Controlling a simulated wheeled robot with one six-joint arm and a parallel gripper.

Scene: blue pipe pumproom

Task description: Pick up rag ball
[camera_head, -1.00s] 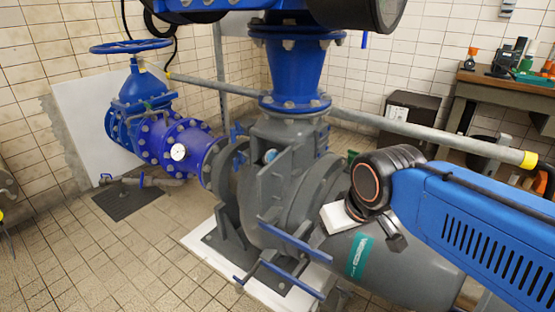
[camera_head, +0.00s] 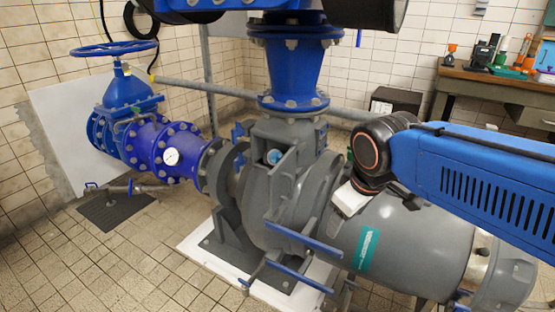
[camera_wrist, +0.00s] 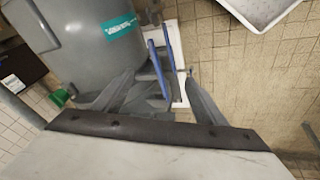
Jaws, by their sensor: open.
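I cannot make out a rag ball in either view. My gripper (camera_wrist: 160,78) is open in the wrist view, its two grey fingers spread apart with nothing seen held between them. Beyond the fingers are the grey pump's blue bars (camera_wrist: 157,68) and floor tiles. In the head view, my blue arm reaches in from the right, and its wrist end is in front of the grey pump (camera_head: 290,190). The gripper fingers are not clear there.
A white tray (camera_wrist: 289,8) lies on the tiled floor in the wrist view. The blue valve (camera_head: 125,95) and flanged pipe stand left of the pump. A workbench (camera_head: 490,78) with tools and bottles stands at the back right. Open floor lies at the front left.

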